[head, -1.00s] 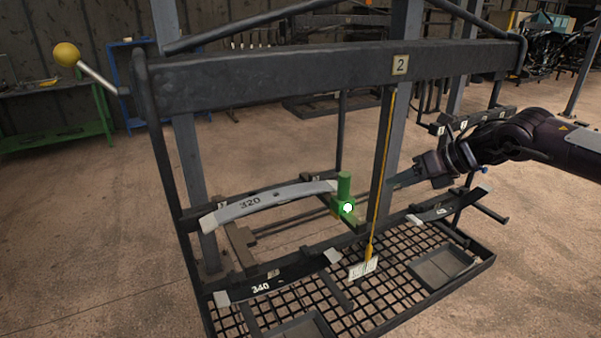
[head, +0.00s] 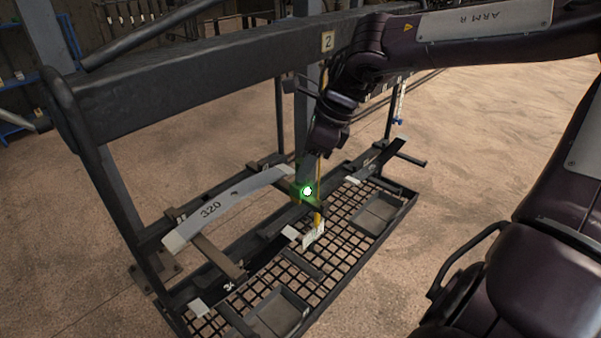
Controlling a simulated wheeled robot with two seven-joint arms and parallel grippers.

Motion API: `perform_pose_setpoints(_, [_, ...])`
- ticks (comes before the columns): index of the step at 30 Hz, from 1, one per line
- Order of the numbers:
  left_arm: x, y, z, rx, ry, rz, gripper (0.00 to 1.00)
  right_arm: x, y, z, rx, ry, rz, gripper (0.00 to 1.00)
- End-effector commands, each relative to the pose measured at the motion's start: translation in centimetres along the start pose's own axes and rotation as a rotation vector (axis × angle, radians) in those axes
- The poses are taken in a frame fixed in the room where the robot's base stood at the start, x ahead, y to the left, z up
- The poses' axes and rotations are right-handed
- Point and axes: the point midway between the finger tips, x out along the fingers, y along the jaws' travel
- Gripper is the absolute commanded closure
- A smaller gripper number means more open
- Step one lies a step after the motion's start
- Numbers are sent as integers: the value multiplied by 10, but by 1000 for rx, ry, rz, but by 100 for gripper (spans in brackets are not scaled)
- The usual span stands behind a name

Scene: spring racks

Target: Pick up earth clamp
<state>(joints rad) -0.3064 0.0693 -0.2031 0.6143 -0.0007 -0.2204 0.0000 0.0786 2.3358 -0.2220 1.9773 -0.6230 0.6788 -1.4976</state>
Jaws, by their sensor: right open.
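The earth clamp (head: 307,191) shows in the head view as a small green piece with a bright white spot, near the middle of the rack. Most of it is hidden by my right gripper. My right gripper (head: 305,177) comes down over it from above, its grey fingers open around or just in front of the green piece; I cannot tell whether they touch it. My left gripper is not in view.
The rack's dark top beam (head: 190,75) bears a "2" plate, close by my right arm. A grey spring marked 320 (head: 225,208) lies left of the clamp. A white tag (head: 313,236) hangs just below it. Mesh shelf (head: 340,225) with trays lies underneath.

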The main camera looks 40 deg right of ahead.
Motion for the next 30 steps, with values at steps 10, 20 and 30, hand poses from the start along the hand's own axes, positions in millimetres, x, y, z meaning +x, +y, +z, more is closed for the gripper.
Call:
perform_pose_setpoints(10, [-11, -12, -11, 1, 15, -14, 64, 23, 0, 0, 0, -1, -1, 51])
perform_pose_setpoints(20, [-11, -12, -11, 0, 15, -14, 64, 23, 0, 0, 0, -1, -1, 80])
perform_pose_setpoints(30, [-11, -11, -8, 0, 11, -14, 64, 22, -1, 0, 0, -2, -2, 100])
